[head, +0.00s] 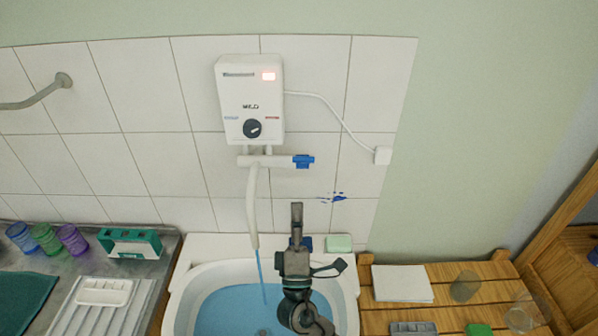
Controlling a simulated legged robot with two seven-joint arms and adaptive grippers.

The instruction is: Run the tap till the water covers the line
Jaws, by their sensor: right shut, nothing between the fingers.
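A white water heater (250,92) hangs on the tiles with a lit red display and a dark dial. Below it is the tap, with a blue handle (304,161) on its right end and a white spout (253,205) pointing down. A thin blue stream (261,275) runs from the spout into the white basin (350,290). Blue water (235,305) lies in the basin. I cannot make out a line there. My right gripper (297,207) is shut and empty, pointing up below the blue handle and apart from it. My left gripper is not in view.
A green soap bar (339,243) lies on the basin's back rim. Coloured tumblers (44,238) and a teal holder (130,243) stand on the left counter. At right, a slatted wooden table (445,271) carries white paper (403,283) and clear glasses (464,286).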

